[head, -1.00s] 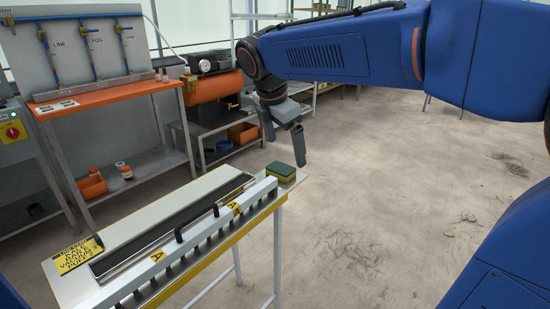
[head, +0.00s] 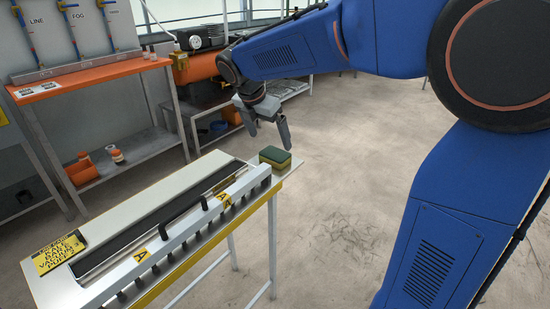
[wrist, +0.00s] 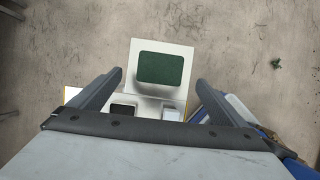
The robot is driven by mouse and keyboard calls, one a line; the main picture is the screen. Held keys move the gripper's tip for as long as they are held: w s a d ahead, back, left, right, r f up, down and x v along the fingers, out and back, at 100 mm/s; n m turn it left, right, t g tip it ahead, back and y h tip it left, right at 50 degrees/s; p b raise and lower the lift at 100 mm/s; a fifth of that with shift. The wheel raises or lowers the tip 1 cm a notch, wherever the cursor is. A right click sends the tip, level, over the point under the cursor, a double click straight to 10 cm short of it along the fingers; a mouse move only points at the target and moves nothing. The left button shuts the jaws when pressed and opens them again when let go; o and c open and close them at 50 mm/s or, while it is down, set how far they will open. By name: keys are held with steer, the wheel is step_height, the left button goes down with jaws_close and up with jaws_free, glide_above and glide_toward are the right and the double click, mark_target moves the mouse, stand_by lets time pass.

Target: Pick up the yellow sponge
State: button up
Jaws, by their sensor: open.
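The yellow sponge (head: 275,158) has a dark green top and lies on the small white plate at the far right end of the seeder bench. In the wrist view its green top (wrist: 160,68) shows between and beyond my fingertips. My gripper (head: 268,137) is open and empty, pointing down, just above and beside the sponge in the head view. It also shows in the wrist view (wrist: 159,84), with one finger on each side of the sponge's line. I see no contact with the sponge.
The tray seeder (head: 150,215) has a long bar with black handles beside the sponge. A yellow warning sign (head: 59,253) lies at its near left end. An orange-topped bench (head: 90,78) and an orange compressor tank (head: 200,67) stand behind.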

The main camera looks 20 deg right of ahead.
mark_target(275, 153)
steer(key=shift+x, duration=3.6)
steer(key=shift+s+a+f, duration=0.1)
steer(key=shift+s, duration=0.05)
steer(key=shift+c, duration=0.3)
steer(key=c, duration=1)
